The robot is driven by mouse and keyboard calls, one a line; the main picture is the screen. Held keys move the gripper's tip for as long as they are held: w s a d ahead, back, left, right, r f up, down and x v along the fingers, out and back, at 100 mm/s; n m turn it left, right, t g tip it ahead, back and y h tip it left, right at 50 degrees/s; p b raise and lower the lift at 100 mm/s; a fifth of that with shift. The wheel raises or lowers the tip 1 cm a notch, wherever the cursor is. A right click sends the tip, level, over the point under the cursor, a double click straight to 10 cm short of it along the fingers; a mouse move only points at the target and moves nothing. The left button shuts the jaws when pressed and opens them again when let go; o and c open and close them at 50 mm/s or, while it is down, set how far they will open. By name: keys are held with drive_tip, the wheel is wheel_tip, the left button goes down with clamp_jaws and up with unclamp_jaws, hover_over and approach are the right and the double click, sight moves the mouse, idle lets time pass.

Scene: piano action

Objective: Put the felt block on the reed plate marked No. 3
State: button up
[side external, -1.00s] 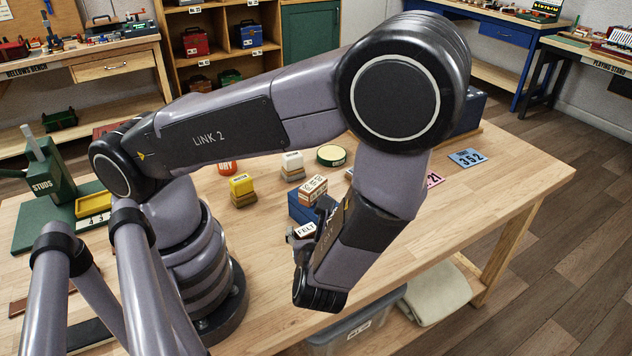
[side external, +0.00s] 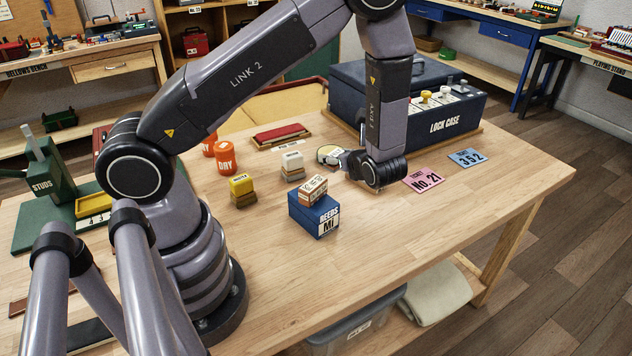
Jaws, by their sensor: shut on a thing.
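My gripper (side external: 343,164) is low over the middle back of the table, pointing left beside a round green-rimmed tin (side external: 327,153). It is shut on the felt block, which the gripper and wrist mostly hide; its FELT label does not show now. I cannot make out a reed plate marked No. 3. A pink card (side external: 423,180) reads No. 21 and a blue card (side external: 466,158) reads 352; both lie flat to the right of the gripper.
A blue REEDS box (side external: 314,217) with a small block (side external: 313,188) on top stands in front. Yellow (side external: 242,188) and white (side external: 292,165) stamps and orange DAY pots (side external: 225,158) stand left. The LOCK CASE (side external: 440,128) stands behind. The front right tabletop is clear.

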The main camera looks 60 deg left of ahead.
drive_tip(key=w+a+f, duration=0.2)
drive_tip(key=w, duration=0.2)
drive_tip(key=w+a+f, duration=0.2)
drive_tip(key=w+f, duration=0.1)
drive_tip(key=w, duration=0.2)
drive_tip(key=w+a+f, duration=0.2)
drive_tip(key=w, duration=0.2)
drive_tip(key=shift+w+a+f, duration=0.15)
drive_tip(key=shift+w+f, duration=0.2)
drive_tip(key=shift+f, duration=0.05)
drive_tip(key=shift+w+a+f, duration=0.15)
drive_tip(key=shift+w+f, duration=0.25)
drive_tip(key=shift+f, duration=0.15)
drive_tip(key=shift+w+f, duration=0.1)
drive_tip(key=shift+f, duration=1.5)
drive_tip(key=o, duration=1)
drive_tip(key=shift+f, duration=0.1)
